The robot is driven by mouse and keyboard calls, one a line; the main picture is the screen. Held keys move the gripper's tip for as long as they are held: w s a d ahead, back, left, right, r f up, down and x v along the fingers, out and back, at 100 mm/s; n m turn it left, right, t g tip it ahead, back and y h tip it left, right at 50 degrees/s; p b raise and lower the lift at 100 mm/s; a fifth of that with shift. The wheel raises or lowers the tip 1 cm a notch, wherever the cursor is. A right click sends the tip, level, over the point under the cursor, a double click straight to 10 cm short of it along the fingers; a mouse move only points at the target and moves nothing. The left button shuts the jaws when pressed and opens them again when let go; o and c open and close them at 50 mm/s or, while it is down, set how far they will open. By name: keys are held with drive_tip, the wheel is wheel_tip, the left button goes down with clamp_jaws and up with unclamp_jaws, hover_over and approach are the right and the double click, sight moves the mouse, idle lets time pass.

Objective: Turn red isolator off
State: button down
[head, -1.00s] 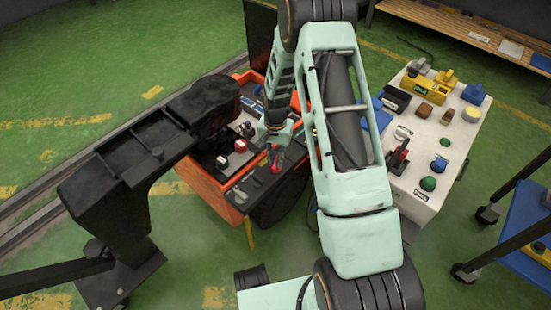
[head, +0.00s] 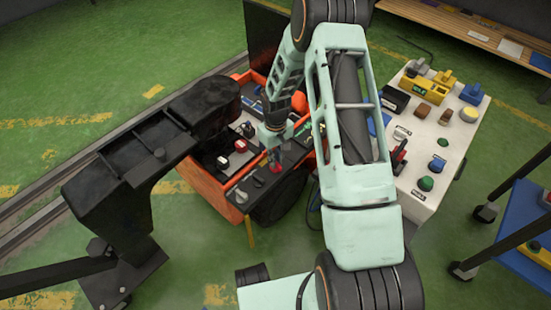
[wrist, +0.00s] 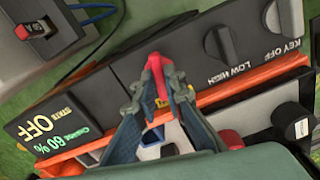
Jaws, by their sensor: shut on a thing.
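The red isolator (wrist: 157,76) shows as a red handle between my fingertips in the wrist view. My gripper (wrist: 160,88) is shut on it, above the black panel of the orange vehicle. In the head view the red isolator (head: 275,166) is small and partly hidden by my gripper (head: 273,152). The display (wrist: 42,125) on the panel reads "STATE OFF" and "CHARGE 60%". The isolator's base and its marking are mostly hidden by my fingers.
A white control console (head: 430,150) stands to the right of my arm. A black armlike structure (head: 150,165) stands at the left. Green floor lies around.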

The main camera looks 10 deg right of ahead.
drive_tip(key=shift+n, duration=1.1)
drive_tip(key=c, duration=2)
unclamp_jaws()
wheel_tip(320, 180, up, 12)
drive_tip(key=shift+r, duration=0.1)
